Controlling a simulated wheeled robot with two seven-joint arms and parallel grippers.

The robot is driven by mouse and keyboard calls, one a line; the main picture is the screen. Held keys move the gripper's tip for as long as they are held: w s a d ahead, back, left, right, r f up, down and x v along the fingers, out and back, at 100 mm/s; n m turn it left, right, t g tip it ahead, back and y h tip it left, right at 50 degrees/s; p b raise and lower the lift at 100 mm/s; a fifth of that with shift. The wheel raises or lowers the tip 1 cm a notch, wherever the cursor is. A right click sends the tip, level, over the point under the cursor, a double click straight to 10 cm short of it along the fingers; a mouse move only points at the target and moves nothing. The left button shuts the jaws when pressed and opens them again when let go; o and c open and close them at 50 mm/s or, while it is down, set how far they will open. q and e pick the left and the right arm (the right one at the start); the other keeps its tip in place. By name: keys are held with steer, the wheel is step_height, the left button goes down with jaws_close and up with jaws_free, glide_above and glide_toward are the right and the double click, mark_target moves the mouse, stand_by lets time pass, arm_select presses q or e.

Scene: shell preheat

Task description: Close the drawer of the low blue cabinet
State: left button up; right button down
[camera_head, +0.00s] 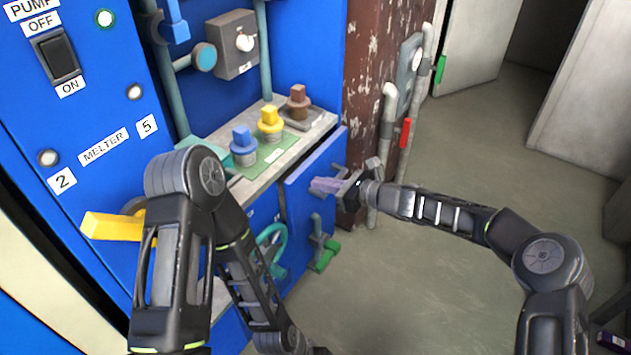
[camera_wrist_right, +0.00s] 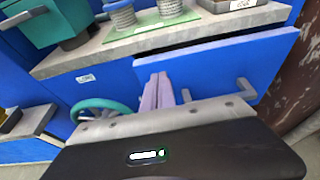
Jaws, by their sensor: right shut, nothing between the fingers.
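The low blue cabinet has a grey worktop (camera_head: 318,128). Its drawer front (camera_head: 318,158) stands out a little from the cabinet; in the right wrist view a dark gap shows between the worktop and the drawer front (camera_wrist_right: 225,62). A grey handle (camera_wrist_right: 246,92) sticks out from the drawer front, to the right of my fingers. My right gripper (camera_head: 318,186) is shut and empty, its pale purple fingers pointing at the drawer front. The fingertips (camera_wrist_right: 158,78) are at or very near its face; I cannot tell whether they touch. My left gripper is out of view.
Blue, yellow and brown-topped pieces stand on the worktop, the yellow one (camera_head: 269,122) on a green mat. Below are a teal handwheel (camera_head: 270,245) and a green-handled valve (camera_head: 325,256). A rusty column (camera_head: 365,80) with pipes stands right of the cabinet. Floor (camera_head: 430,270) on the right is clear.

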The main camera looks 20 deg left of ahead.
steer(key=v, duration=1)
steer(key=shift+d, duration=0.2)
steer(key=shift+s+f, duration=0.1)
